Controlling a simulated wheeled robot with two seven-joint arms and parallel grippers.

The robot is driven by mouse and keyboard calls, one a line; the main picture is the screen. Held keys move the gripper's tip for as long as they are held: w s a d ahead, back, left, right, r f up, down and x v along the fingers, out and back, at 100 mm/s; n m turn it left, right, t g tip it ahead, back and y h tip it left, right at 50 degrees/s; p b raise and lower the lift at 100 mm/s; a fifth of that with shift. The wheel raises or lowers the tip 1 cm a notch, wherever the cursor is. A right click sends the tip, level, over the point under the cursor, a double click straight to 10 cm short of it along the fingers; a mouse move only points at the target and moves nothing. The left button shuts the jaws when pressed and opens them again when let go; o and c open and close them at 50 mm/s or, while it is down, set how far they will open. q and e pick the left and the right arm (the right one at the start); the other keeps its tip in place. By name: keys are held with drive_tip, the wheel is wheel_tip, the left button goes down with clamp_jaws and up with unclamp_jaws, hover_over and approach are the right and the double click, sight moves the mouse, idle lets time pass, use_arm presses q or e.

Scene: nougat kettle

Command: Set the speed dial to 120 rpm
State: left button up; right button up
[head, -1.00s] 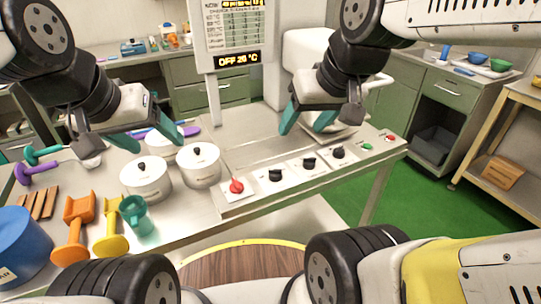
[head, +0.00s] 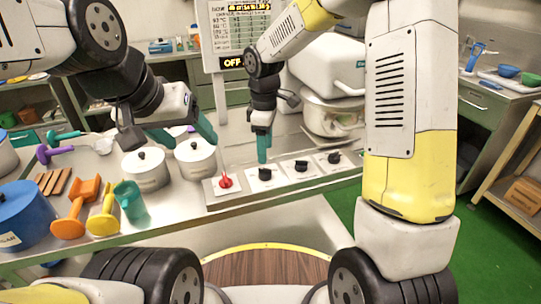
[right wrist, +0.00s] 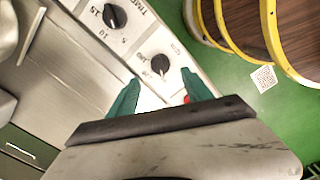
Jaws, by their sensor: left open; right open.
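The control panel (head: 318,174) carries a red knob (head: 225,182) at its left end and three black knobs to its right. The left black knob (head: 265,174) is just below my right gripper (head: 262,158). In the right wrist view, a black knob with a pale pointer (right wrist: 160,65) and numbers around it lies beyond the open fingers (right wrist: 160,90), with nothing held. A second black knob (right wrist: 115,16) there is marked as a timer. The panel's labels are too small to tell which knob is the speed dial.
Two lidded white pots (head: 147,172) stand left of the panel. A large pot (head: 332,115) stands behind the panel. A display (head: 234,62) rises behind.

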sight(265, 169)
wheel_tip(265, 169, down, 8)
drive_tip(key=shift+r, duration=0.2)
clamp_jaws()
idle(0.4)
